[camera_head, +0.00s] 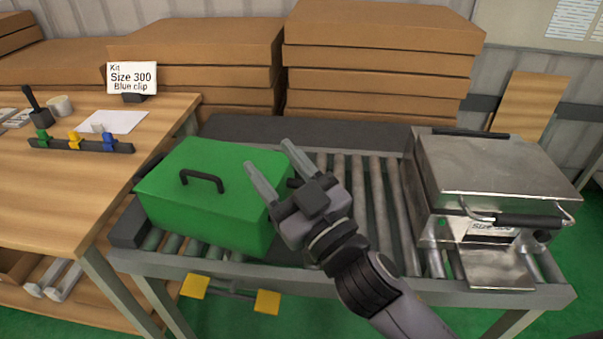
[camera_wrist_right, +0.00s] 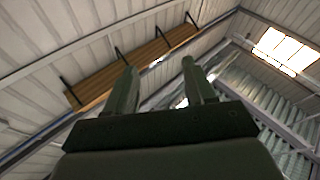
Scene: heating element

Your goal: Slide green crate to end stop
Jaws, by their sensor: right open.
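The green crate (camera_head: 205,205) is a closed box with a black handle on its lid. It sits on the left part of the roller conveyor (camera_head: 377,215), close to the dark left end of the frame. My right gripper (camera_head: 273,165) is at the crate's right side, with its two fingers apart and empty. The fingers point up and to the left, and one overlaps the crate's right edge in the picture. I cannot tell whether it touches the crate. In the right wrist view the open fingers (camera_wrist_right: 160,90) show against walls and roof. My left gripper is not seen.
A metal heating machine (camera_head: 495,180) labelled Size 300 stands on the conveyor's right part. Bare rollers lie between it and my right arm. A wooden table (camera_head: 60,190) with coloured clips (camera_head: 75,138) and a kit sign (camera_head: 132,78) is left. Cardboard boxes (camera_head: 380,60) are stacked behind.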

